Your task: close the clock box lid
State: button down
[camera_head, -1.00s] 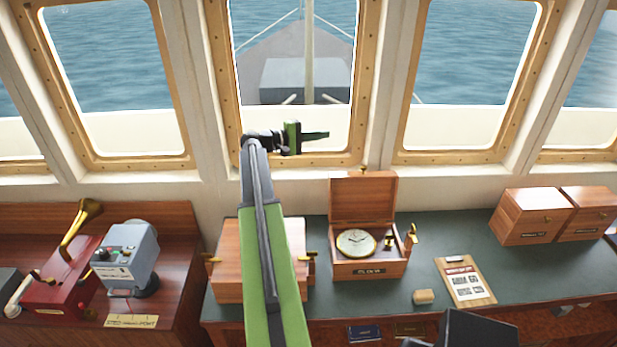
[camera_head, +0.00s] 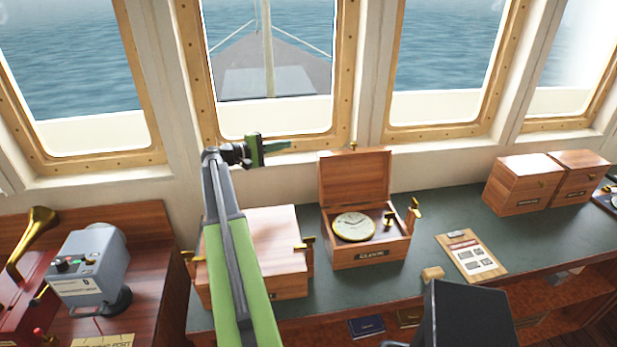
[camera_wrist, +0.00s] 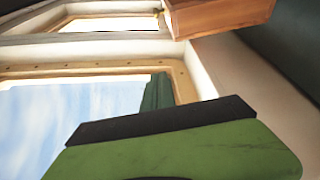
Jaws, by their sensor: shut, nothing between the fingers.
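The clock box (camera_head: 367,253) is a reddish wooden box on the green counter, with its lid (camera_head: 354,180) standing open and upright at the back. A round clock (camera_head: 353,227) with a pale dial and a brass rim sits inside it. My gripper (camera_head: 287,147) is shut and empty, raised in front of the window, to the left of the open lid and a little higher in the picture. In the wrist view my green gripper (camera_wrist: 155,95) shows against the window, and a wooden edge, probably the lid (camera_wrist: 220,15), shows at the top.
A closed wooden box (camera_head: 262,235) stands left of the clock box, partly behind my arm. Two closed boxes (camera_head: 520,186) stand farther right.

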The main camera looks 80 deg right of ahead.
notch_tip(320, 180, down, 8)
jog(key=b, duration=0.6)
jog(key=s+d, duration=0.3)
jog(key=s, duration=0.6)
jog(key=shift+d+r+p, duration=0.2)
jog(key=shift+r+p, duration=0.15)
jog(key=shift+p, duration=0.1)
